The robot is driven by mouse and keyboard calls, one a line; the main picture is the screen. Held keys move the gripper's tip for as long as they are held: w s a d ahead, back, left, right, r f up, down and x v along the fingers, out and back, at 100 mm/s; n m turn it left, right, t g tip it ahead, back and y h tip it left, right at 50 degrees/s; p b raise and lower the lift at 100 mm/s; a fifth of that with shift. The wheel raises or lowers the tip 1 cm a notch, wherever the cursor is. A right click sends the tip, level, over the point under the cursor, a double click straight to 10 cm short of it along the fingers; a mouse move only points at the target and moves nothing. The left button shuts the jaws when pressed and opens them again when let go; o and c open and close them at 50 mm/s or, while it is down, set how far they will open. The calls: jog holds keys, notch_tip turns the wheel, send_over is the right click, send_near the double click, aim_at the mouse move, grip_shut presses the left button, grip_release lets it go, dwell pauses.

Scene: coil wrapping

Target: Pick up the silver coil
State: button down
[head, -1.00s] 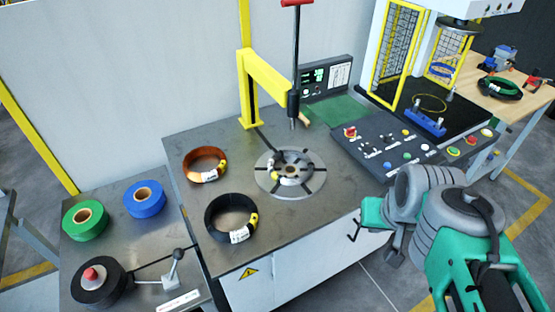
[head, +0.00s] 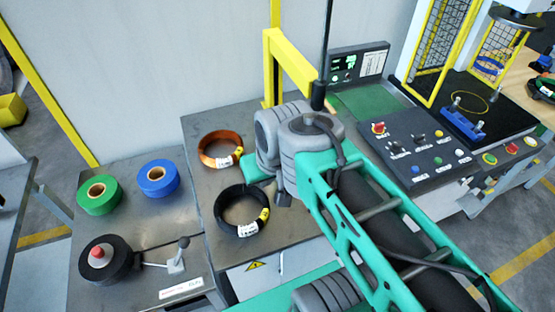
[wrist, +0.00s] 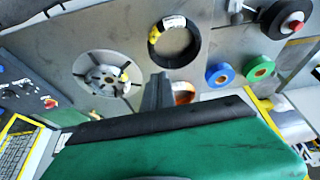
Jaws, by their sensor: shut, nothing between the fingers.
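In the head view my arm hides the disc and the coil. My gripper (wrist: 157,92) is shut and empty, its dark fingers in the middle of the wrist view. It is apart from the silver coil, to the coil's right in that view. In the head view the fingers are mostly hidden by my wrist.
A black coil (head: 224,225) and a copper coil (head: 206,150) lie on the table (head: 200,128), close to my wrist. A yellow post (head: 268,75) with an overhead arm stands behind. Green (head: 83,202) and blue (head: 145,185) tape rolls are at left, a control panel (head: 420,155) at right.

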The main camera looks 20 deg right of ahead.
jog(key=w+d+f+b, duration=0.3)
jog(key=w+d+f, duration=0.1)
jog(key=d, duration=0.3)
jog(key=w+d+f+b, duration=0.3)
jog(key=w+d, duration=0.2)
jog(key=d, duration=0.2)
jog(key=w+d+f+b, duration=0.2)
jog(key=w+d+f, duration=0.2)
jog(key=d, duration=0.4)
jog(key=shift+m+g, duration=0.3)
jog(key=shift+g, duration=0.1)
jog(key=x, duration=0.5)
jog(key=p+x, duration=0.1)
jog(key=x, duration=0.2)
jog(key=shift+w+a+f, duration=0.15)
jog(key=shift+w+a, duration=0.05)
jog(key=shift+a, duration=0.1)
jog(key=shift+s+f+p, duration=0.15)
jog(key=shift+f+p, duration=0.1)
jog(key=shift+p, duration=0.1)
jog(key=s, duration=0.2)
jog(key=shift+s+p, duration=0.35)
jog(key=shift+s, duration=0.05)
jog(key=shift+s+a, duration=0.1)
jog(key=shift+s, duration=0.15)
jog(key=shift+f, duration=0.15)
